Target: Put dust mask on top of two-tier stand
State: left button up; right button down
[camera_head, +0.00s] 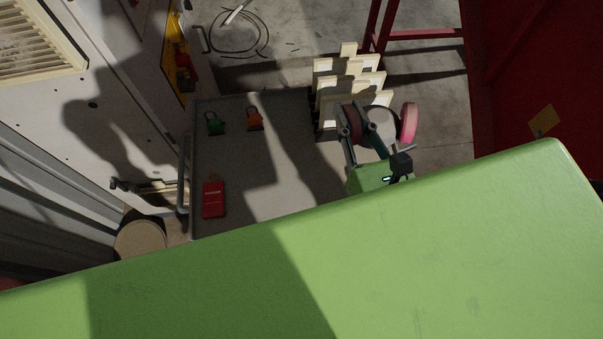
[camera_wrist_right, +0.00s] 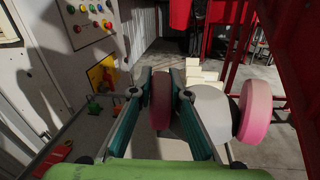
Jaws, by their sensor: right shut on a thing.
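The dust mask has a grey body (camera_head: 382,123) and two round pink filters, one on each side. In the right wrist view its grey body (camera_wrist_right: 212,112) shows between the pink filters. My right gripper (camera_head: 357,122) is shut on the mask's left pink filter, and its fingers (camera_wrist_right: 162,98) stand on both sides of it. The right filter (camera_head: 408,122) hangs free. A cream stepped structure that looks like the two-tier stand (camera_head: 352,68) is just behind the mask at the back right of the grey table. The gripper and mask hide part of its near side. My left gripper is not in view.
A green padlock (camera_head: 215,125), an orange padlock (camera_head: 254,120) and a red tag or box (camera_head: 213,199) lie on the left of the grey table (camera_head: 270,180). Its middle is clear. A grey cabinet is at left, red framework (camera_head: 418,35) at right. Cable (camera_head: 238,38) lies on the floor.

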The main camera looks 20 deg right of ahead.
aim_at(270, 191)
jog(key=k+j+z, duration=0.15)
jog(key=j+z, duration=0.35)
jog(key=k+j+z, duration=0.25)
jog(key=z, duration=0.2)
jog(key=k+j+z, duration=0.25)
jog(key=z, duration=0.25)
jog(key=k+j, duration=0.45)
jog(key=k, duration=0.15)
jog(key=i+j, duration=0.15)
jog(key=j, duration=0.15)
jog(key=i+j, duration=0.2)
